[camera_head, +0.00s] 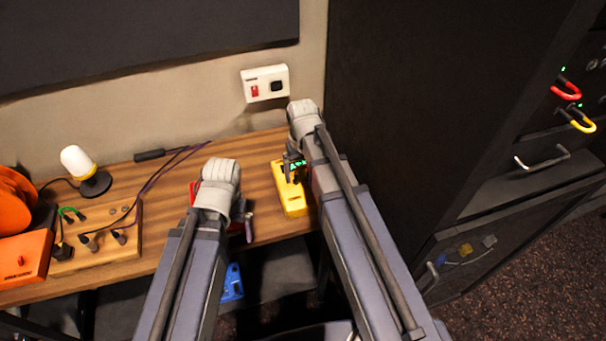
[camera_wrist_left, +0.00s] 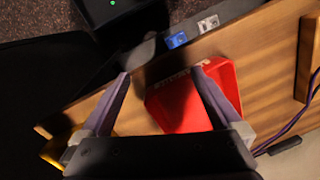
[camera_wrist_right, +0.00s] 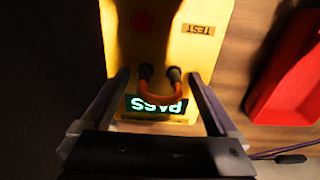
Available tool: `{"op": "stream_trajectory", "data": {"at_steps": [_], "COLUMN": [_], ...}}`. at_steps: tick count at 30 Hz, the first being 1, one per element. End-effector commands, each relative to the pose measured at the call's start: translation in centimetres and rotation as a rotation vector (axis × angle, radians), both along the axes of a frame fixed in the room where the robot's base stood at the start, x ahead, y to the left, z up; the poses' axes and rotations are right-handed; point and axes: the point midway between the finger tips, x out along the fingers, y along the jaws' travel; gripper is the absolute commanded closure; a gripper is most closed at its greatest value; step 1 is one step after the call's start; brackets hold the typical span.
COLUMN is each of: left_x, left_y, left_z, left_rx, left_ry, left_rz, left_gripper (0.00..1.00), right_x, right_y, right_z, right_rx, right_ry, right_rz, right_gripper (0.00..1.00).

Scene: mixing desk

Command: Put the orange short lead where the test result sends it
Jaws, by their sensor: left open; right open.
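The orange short lead (camera_wrist_right: 158,97) is a small loop with both dark plugs in the yellow tester (camera_wrist_right: 150,40). The tester's display (camera_wrist_right: 155,105) glows green and reads PASS; it also shows in the head view (camera_head: 297,166). My right gripper (camera_wrist_right: 158,76) is open over the tester, its fingers on either side of the lead with gaps. In the head view the right arm hides the lead. My left gripper (camera_wrist_left: 160,73) is open and empty above the red tray (camera_wrist_left: 170,110). The tray's rim label is unreadable.
Left on the desk are a wooden plug board (camera_head: 120,225), an orange box (camera_head: 22,260) and a lamp (camera_head: 82,165). A dark rack stands right, with a red loop (camera_head: 566,92) and a yellow loop (camera_head: 580,122) beside green lights. A blue piece (camera_head: 232,282) hangs below the desk's edge.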

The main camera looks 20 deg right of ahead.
Motion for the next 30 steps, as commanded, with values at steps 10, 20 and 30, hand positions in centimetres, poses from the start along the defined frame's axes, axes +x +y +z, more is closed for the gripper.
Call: {"op": "stream_trajectory", "data": {"at_steps": [10, 20, 30], "left_x": [0.0, 0.0, 0.0], "left_y": [0.0, -0.01, -0.01], "left_z": [0.05, 0.05, 0.05], "left_rx": [0.0, 0.0, 0.0], "left_ry": [0.0, 0.0, 0.0], "left_rz": [0.0, 0.0, 0.0], "left_gripper": [0.01, 0.01, 0.01], "right_x": [0.01, 0.0, 0.0], "right_y": [0.0, 0.0, 0.0], "right_z": [0.05, 0.05, 0.05], "right_rx": [0.0, 0.0, 0.0], "right_ry": [0.0, 0.0, 0.0], "right_rz": [0.0, 0.0, 0.0], "right_gripper": [0.05, 0.05, 0.31]}}
